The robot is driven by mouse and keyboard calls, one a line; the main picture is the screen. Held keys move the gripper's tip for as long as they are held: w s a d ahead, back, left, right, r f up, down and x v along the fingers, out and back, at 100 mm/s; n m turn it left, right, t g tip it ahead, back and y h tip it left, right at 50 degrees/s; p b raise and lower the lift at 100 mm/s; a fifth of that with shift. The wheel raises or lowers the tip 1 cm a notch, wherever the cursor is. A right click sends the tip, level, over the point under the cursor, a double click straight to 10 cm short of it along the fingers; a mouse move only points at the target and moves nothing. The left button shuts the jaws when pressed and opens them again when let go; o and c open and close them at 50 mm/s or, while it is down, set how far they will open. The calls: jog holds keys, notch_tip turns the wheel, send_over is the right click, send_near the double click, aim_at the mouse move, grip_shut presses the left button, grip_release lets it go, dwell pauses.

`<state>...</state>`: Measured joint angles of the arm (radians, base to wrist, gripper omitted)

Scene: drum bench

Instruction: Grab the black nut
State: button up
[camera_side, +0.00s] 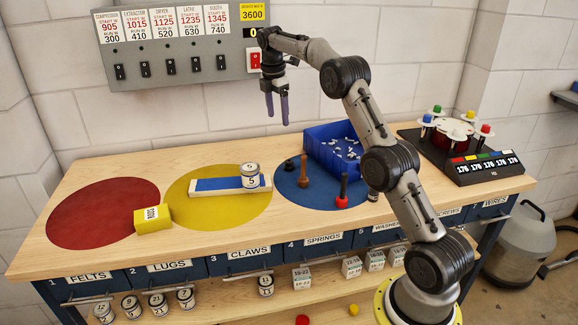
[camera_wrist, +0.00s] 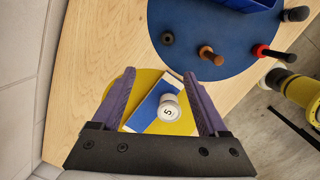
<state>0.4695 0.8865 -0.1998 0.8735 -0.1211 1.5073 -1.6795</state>
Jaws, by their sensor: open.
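My gripper (camera_side: 277,115) hangs high in front of the wall panel, fingers down, apart and empty. In the wrist view the gripper (camera_wrist: 159,77) shows two purple fingers with open space between. A small dark round piece (camera_side: 290,165), which may be the black nut, sits on the blue disc (camera_side: 322,203) at its back left. It also shows in the wrist view (camera_wrist: 167,38), ahead of the fingertips and apart from them. A brown peg (camera_side: 304,170) and a red-and-black piece (camera_side: 342,190) stand nearby. A dark piece (camera_side: 374,195) is partly hidden behind my arm.
A blue bin (camera_side: 320,151) with small pale parts stands behind the disc. A white tin (camera_side: 250,175) rests on a blue-topped block (camera_side: 215,184) on the yellow disc, beside a yellow box (camera_side: 153,218). A black rig (camera_side: 455,140) stands right.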

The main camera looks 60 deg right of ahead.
send_near(288, 159)
notch_tip(288, 159, down, 3)
jog(key=shift+f+g, duration=0.15)
jog(key=shift+g, duration=0.25)
jog(key=shift+s+d+f, duration=0.1)
jog(key=shift+s+f, duration=0.05)
jog(key=shift+f, duration=1.35)
jog(key=shift+s+d+f, duration=0.15)
jog(key=shift+f, duration=1.3)
grip_shut()
